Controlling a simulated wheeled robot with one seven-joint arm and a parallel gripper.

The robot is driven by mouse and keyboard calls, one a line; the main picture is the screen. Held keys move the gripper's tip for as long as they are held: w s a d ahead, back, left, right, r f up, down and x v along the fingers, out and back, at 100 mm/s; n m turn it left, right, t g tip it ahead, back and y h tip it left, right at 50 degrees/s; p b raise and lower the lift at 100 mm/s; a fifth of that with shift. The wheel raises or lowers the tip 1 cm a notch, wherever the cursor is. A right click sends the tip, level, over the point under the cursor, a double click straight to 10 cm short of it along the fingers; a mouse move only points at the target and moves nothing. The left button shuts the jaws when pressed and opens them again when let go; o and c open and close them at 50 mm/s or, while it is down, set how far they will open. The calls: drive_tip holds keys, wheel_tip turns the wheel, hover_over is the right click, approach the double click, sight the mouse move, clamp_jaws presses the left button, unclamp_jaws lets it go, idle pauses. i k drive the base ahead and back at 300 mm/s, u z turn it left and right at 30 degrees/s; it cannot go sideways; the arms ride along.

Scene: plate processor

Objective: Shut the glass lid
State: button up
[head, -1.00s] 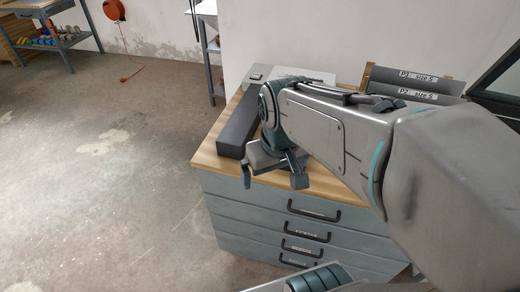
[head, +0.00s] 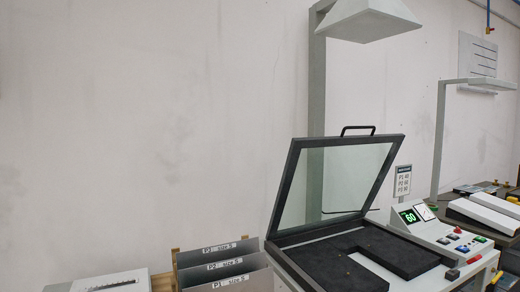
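The glass lid (head: 346,180) stands raised and tilted back on the plate processor, a clear pane in a dark frame. A black handle (head: 357,129) is on its upper edge. My gripper is not in view now.
A control panel (head: 440,238) with a green display reading 60 is right of the bed. A lamp hood (head: 368,20) hangs above on a post. Labelled plate folders (head: 218,262) stand left of the processor. The wall behind is bare on the left.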

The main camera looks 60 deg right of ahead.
sight(297, 145)
drive_tip(key=z, duration=2.5)
